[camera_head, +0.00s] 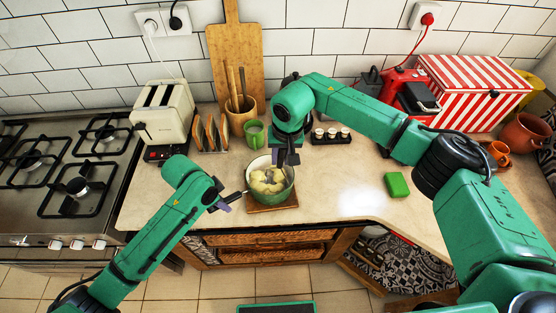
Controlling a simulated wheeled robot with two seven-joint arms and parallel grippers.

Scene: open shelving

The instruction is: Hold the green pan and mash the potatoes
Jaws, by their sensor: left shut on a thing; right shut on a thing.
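The green pan (271,206) stands on a small wooden board (259,208) near the counter's front edge. Pale yellow potatoes (266,187) lie inside it. My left gripper (230,203) is at the pan's left side, shut on the pan's dark handle (236,195). My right gripper (286,158) is above the back right of the pan, pointing down, shut on a masher whose grey head (276,184) shows among the potatoes. The masher's grip is mostly hidden by my gripper.
A gas stove (65,185) is on the left. A cream toaster (163,115), toast rack (210,134), utensil pot (240,115) and green mug (254,134) stand behind the pan. A jar rack (331,136) and green block (397,185) are to the right. The counter between pan and block is clear.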

